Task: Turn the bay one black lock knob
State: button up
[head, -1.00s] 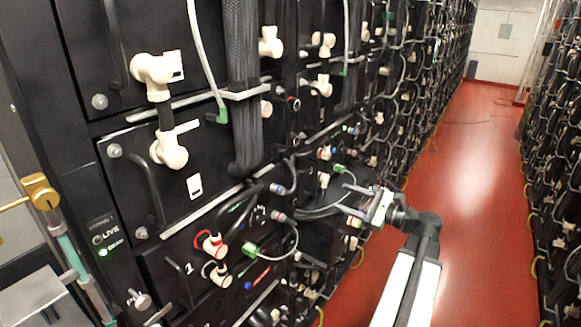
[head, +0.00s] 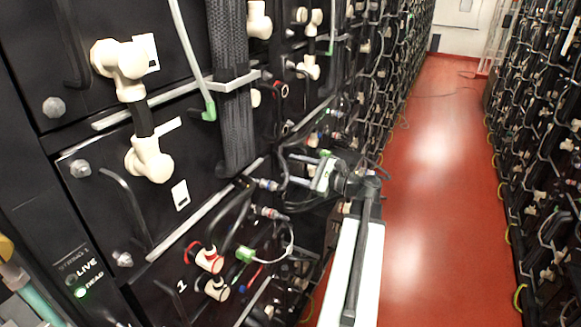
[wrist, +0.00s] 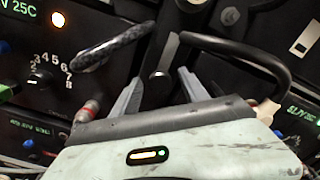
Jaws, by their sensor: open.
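In the head view, the module marked 1 has two cream plug fittings at the lower left. One has a red ring (head: 209,259); the one below it has a black collar (head: 217,289), which looks like the black lock knob. My gripper (head: 303,170) is up and to the right of them, apart from both, in front of a farther part of the rack. In the wrist view, my gripper's two grey fingers (wrist: 158,76) are spread apart with nothing held. A dark upright tab shows beyond the gap. The black-collared fitting cannot be made out in the wrist view.
Racks line both sides; the red aisle floor (head: 425,200) is clear.

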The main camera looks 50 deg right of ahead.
jog(key=shift+x, duration=0.8)
jog(key=shift+c, duration=0.3)
